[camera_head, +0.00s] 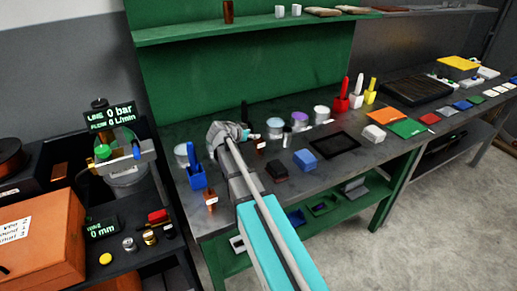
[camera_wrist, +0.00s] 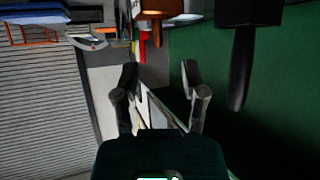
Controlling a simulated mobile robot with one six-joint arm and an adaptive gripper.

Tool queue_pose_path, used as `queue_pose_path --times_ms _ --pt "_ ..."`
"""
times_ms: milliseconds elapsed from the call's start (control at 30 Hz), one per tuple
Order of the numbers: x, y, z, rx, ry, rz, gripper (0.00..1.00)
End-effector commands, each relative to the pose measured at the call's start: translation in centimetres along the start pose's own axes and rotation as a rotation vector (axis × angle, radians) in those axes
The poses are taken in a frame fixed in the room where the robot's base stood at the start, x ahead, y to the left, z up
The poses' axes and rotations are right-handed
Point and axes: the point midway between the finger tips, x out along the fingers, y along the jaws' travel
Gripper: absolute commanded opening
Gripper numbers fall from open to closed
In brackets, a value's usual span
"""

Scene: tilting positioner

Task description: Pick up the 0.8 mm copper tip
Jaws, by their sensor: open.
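Two small copper-coloured pieces with white labels stand on the dark bench in the head view: one near the front left edge (camera_head: 211,198), one behind my arm (camera_head: 260,145). The labels are too small to read, so I cannot tell which is the 0.8 mm tip. In the wrist view, a copper-orange piece (camera_wrist: 160,8) with a thin pin pointing down shows at the top edge, beyond my fingers. My gripper (camera_wrist: 159,78) is open, with nothing between its fingers. In the head view my arm's end is over the bench's left part; its fingertips are hard to make out.
A blue holder (camera_head: 196,178) stands left of my arm. Several jars, a blue block (camera_head: 305,160) and a black tray (camera_head: 335,144) lie to the right. A green shelf panel (camera_head: 250,75) rises behind. A dark handled thing (camera_wrist: 243,65) hangs at right in the wrist view.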

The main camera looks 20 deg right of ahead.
Motion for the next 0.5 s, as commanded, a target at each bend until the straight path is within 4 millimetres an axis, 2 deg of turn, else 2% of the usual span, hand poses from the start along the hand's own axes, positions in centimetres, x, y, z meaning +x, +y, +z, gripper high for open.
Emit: queue_pose_path --times_ms 500 --pt "0.57 -0.03 0.18 -0.001 0.000 0.000 0.56"
